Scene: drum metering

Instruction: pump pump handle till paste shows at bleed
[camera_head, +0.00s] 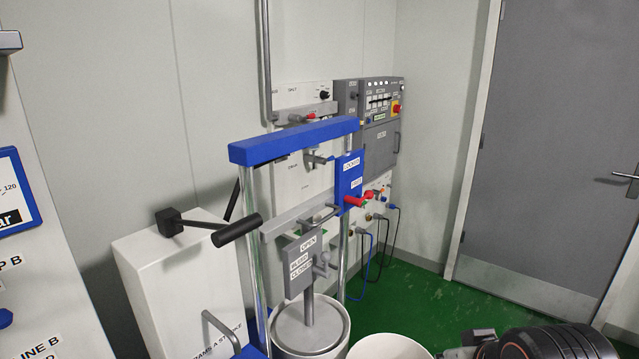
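The grip sticks out to the right, in front of the blue-topped frame. The bleed plate (303,262), marked open, bleed and closed, hangs on the frame above the drum (312,336). A small grey fitting (324,264) is beside the plate. I see no paste there. My dark arm shows at the bottom right, well away from the handle; its gripper fingers are not in view.
The frame's blue crossbar (295,140) and bright posts (252,270) stand close to the grip. A white round container (390,347) is beside the drum. A control cabinet (378,125) with cables is behind. The green floor (430,295) towards the grey door (550,140) is clear.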

